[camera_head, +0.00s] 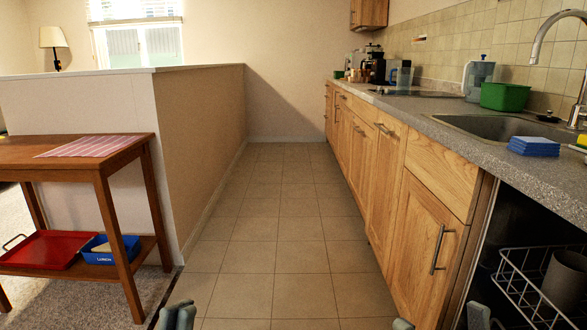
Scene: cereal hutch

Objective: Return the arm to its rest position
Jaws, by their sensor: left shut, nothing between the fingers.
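My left gripper (178,316) shows at the bottom edge, left of centre, over the floor. Its fingers are shut with nothing between them, and it touches nothing that I can see. Grey-green parts of my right gripper (478,316) show at the bottom right, mostly cut off by the picture edge. The rest of both arms is out of view.
A wooden table (50,150) with a red tray (42,249) and blue bin (106,251) on its lower shelf stands left. The counter (440,125) with cabinets runs right. A dishwasher rack (520,290) is at lower right. The tiled floor (275,230) between is clear.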

